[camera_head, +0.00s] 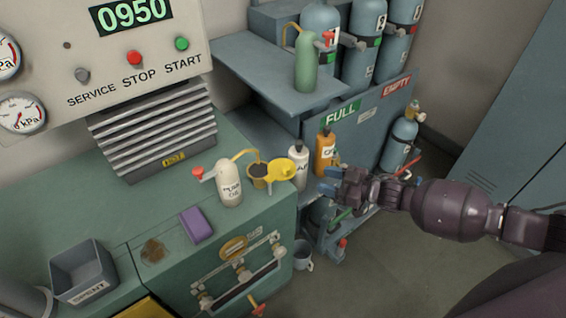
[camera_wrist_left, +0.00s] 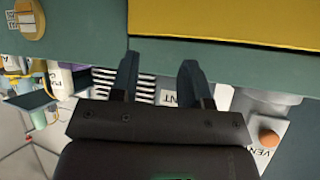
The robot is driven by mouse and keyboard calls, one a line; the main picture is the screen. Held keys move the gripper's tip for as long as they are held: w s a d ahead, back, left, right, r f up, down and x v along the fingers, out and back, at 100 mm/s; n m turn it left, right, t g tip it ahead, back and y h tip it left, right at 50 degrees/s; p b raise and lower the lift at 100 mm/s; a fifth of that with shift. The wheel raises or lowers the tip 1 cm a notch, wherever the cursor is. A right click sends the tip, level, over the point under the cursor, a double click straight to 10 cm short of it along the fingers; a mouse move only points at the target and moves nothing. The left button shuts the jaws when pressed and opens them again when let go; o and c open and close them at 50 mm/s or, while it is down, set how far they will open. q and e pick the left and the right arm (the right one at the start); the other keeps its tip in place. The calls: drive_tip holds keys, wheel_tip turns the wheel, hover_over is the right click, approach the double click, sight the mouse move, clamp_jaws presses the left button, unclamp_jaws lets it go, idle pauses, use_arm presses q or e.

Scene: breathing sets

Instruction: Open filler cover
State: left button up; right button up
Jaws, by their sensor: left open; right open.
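A round tan cover with a label plate (camera_head: 233,248) sits on the front of the green bench; I cannot tell for sure that it is the filler cover. A similar tan disc (camera_wrist_left: 27,18) shows at the top left of the left wrist view. On the bench top stands a tan cup-like opening (camera_head: 257,176) with a dark inside, with a yellow funnel-like piece (camera_head: 283,172) beside it. My right gripper (camera_head: 327,181) is open and empty, right of the bench, by the bottles. My left gripper (camera_wrist_left: 158,72) is open and empty before a green surface, outside the head view.
White (camera_head: 299,168) and orange (camera_head: 325,153) bottles stand near my right gripper. A yellow panel (camera_wrist_left: 230,20) lies beyond my left fingers. Floor at right is clear.

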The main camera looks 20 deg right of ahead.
sight(290, 170)
drive_tip(key=w+a+y, duration=0.1)
drive_tip(key=a, duration=0.2)
drive_tip(key=w+a+r, duration=0.1)
drive_tip(key=w+a, duration=0.1)
drive_tip(key=a, duration=0.1)
drive_tip(key=w+a+r+y, duration=0.1)
drive_tip(key=w+a, duration=0.1)
drive_tip(key=a, duration=0.2)
drive_tip(key=shift+w+r+m+y, duration=0.1)
drive_tip(key=shift+w+m+y, duration=0.15)
drive_tip(key=shift+m+y, duration=0.05)
drive_tip(key=shift+c, duration=0.2)
clamp_jaws()
